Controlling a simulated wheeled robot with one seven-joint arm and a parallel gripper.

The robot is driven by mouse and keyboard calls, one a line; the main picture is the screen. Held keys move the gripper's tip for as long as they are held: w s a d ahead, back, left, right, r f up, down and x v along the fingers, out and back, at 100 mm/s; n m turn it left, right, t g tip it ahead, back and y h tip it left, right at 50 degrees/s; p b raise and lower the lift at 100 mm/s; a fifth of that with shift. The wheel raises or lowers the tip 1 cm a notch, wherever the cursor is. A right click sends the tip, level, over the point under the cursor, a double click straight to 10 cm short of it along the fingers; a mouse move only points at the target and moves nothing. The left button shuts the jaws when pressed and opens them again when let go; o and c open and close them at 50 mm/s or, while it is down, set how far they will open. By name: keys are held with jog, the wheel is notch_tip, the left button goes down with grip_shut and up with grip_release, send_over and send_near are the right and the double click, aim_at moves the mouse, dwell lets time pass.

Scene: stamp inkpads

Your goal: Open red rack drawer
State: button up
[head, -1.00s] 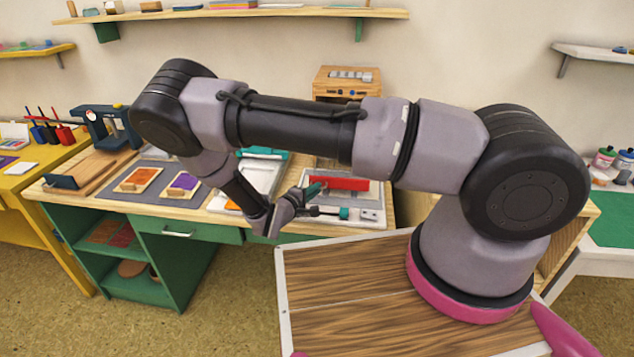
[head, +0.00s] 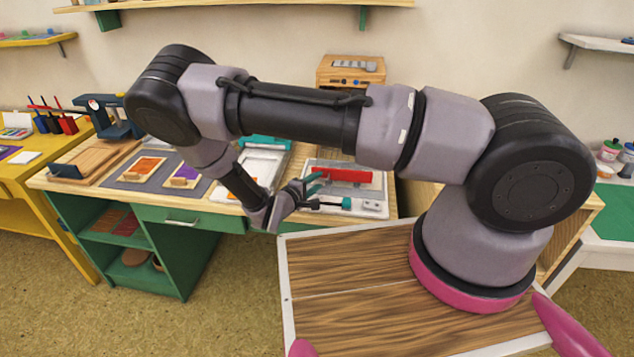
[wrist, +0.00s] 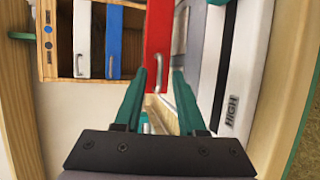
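The wooden rack (head: 350,72) stands against the wall at the back of the green desk, its middle hidden behind my arm. In the wrist view it shows sideways, with a white drawer (wrist: 83,35), a blue drawer (wrist: 113,38) and the red drawer (wrist: 158,30), each with a metal handle. The red drawer looks larger and seems to stand forward of the others; how far is unclear. In the head view it shows low (head: 345,175). My gripper (wrist: 160,78) is open, its teal fingers on either side of the red drawer's handle (wrist: 160,76). I see no clear contact.
A grey tray (head: 375,190) lies below the red drawer. A white device marked HIGH (wrist: 228,90) is close to the right finger in the wrist view. Stamp pads (head: 145,170) lie on a grey mat at the desk's left.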

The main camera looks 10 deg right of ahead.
jog(key=v, duration=1)
jog(key=s+d+r+m+g+y, duration=0.15)
jog(key=d+r+m+g, duration=0.25)
jog(key=r, duration=0.5)
jog(key=d+r+m+g+y, duration=0.2)
jog(key=d+r+m+g, duration=0.15)
jog(key=r, duration=0.55)
jog(key=s+d+r+m+g+y, duration=0.1)
jog(key=d+r+m+g, duration=0.3)
jog(key=r, duration=0.4)
jog(key=s+d+r+m+t+y, duration=0.1)
jog(key=s+d+r+t+y, duration=0.1)
jog(key=s+r, duration=0.2)
jog(key=s+d+r+m+t+y, duration=0.1)
jog(key=s+d+r+t+y, duration=0.1)
jog(key=r, duration=0.8)
jog(key=s+d+r+m+t+y, duration=0.1)
jog(key=s+d+r+t+y, duration=0.2)
jog(key=s+r, duration=0.3)
notch_tip(320, 180, up, 2)
jog(key=shift+r+y, duration=0.1)
jog(key=shift+y, duration=0.25)
